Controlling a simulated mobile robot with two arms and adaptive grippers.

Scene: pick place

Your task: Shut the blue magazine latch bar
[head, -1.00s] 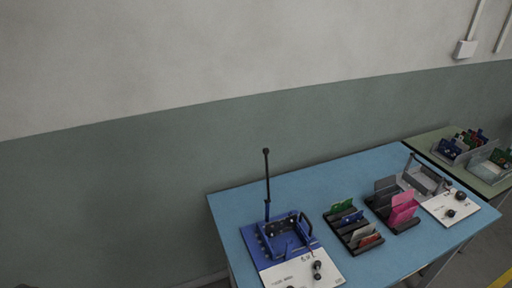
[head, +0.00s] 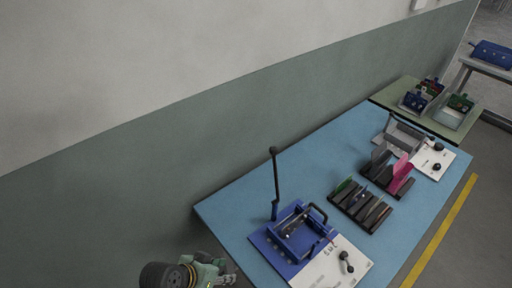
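The blue magazine (head: 292,235) is a blue frame on a blue and white base plate at the near left part of the blue table. Its latch bar looks like the long dark bar (head: 275,185) with a round black knob, standing nearly upright at the magazine's back left corner. My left gripper (head: 228,279) is at the bottom edge, left of the magazine and apart from it. It is small and partly cut off, so its finger opening is unclear. My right gripper is not in view.
The blue table (head: 325,150) also holds a black slotted rack (head: 362,207), another rack with pink and grey plates (head: 393,175), and a grey magazine (head: 405,134) on a white plate. A green table (head: 463,122) with bins stands beyond. The blue table's back left is clear.

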